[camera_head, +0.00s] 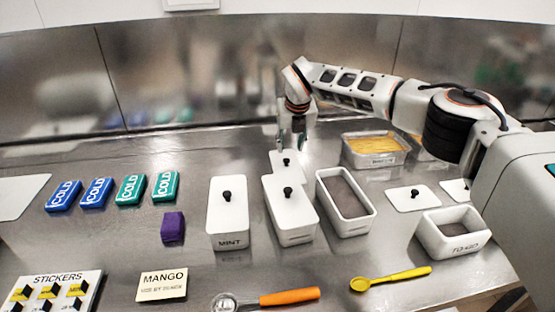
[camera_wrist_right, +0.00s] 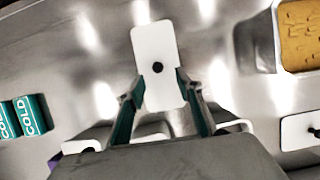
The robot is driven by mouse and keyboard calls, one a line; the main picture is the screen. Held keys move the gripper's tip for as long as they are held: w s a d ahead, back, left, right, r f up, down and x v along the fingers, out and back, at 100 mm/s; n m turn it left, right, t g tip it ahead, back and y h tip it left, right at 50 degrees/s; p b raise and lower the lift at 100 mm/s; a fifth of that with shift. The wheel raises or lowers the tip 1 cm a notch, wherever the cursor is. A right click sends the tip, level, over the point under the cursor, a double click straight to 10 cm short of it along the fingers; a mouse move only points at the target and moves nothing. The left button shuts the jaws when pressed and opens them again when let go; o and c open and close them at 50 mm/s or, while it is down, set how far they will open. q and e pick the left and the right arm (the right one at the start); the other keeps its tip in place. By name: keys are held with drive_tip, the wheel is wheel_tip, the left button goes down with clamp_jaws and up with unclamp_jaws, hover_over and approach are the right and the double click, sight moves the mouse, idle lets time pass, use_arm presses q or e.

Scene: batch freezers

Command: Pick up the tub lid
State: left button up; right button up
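A loose white rectangular tub lid (camera_head: 279,168) with a black knob lies flat on the steel counter, behind the middle lidded tub, which hides its near part in the head view. In the right wrist view the whole lid (camera_wrist_right: 153,42) shows, its knob (camera_wrist_right: 157,67) near the fingertips. My right gripper (camera_head: 292,144) points down just above the lid. In the wrist view my right gripper (camera_wrist_right: 158,82) is open, with a finger on each side of the knob and clear gaps. I cannot tell its exact height above the knob. My left gripper is not in view.
In front stand the lidded MINT tub (camera_head: 228,205), another lidded tub (camera_head: 289,200) and an open tub (camera_head: 322,194). A pan of yellow contents (camera_head: 376,160) is behind right. A second loose lid (camera_head: 402,204) lies near the TO-GO tub (camera_head: 452,245). COLD packs (camera_head: 131,189) lie left.

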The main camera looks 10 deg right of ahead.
sight(287, 160)
drive_tip(key=x, duration=0.2)
drive_tip(key=shift+f, duration=0.35)
drive_tip(key=x, duration=0.1)
drive_tip(key=b+x, duration=0.1)
drive_tip(key=x, duration=0.2)
drive_tip(key=shift+a+f, duration=0.25)
drive_tip(key=shift+f, duration=0.05)
drive_tip(key=shift+w+f, duration=0.1)
drive_tip(key=shift+f, duration=0.1)
clamp_jaws()
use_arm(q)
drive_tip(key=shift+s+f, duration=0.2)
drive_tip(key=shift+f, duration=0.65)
